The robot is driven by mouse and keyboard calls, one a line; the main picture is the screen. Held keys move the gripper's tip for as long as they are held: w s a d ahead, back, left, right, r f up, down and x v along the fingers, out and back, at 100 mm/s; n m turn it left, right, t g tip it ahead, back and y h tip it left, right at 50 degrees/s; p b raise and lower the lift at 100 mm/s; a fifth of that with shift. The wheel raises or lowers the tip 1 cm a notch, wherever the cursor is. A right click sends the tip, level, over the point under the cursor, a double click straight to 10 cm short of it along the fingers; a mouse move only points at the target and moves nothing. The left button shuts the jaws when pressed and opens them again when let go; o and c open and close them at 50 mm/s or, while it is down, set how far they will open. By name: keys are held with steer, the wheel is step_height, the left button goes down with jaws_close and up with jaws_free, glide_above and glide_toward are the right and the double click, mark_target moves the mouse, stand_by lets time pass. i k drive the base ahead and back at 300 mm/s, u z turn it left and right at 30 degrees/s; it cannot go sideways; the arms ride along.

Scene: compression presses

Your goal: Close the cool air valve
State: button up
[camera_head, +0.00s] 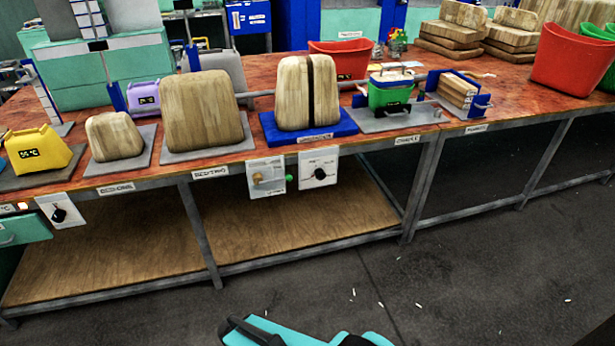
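Two white control panels hang on the table's front edge below the blue base of a split wooden form. The left panel (266,176) carries a small brass-coloured fitting (258,178), with a green knob (289,178) at its right side. The right panel (318,168) carries a black knob (320,173). The panel lettering is too small to read, so I cannot tell which one is the cool air valve or how it is set. A teal and dark part of my arm shows at the bottom edge, well apart from the panels. No gripper fingers can be made out.
The long table (225,153) holds wooden forms, a yellow block (40,150), a green container (390,92) and red bins (572,60). Another panel with a black knob (59,214) hangs at the far left. A wooden lower shelf (290,215) lies beneath. The floor in front is mostly clear.

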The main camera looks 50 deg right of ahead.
mark_target(288, 178)
steer(key=u, duration=1)
steer(key=k, duration=0.1)
steer(key=z, duration=2.2)
steer(key=k, duration=0.9)
steer(key=u, duration=0.15)
steer(key=i, duration=0.65)
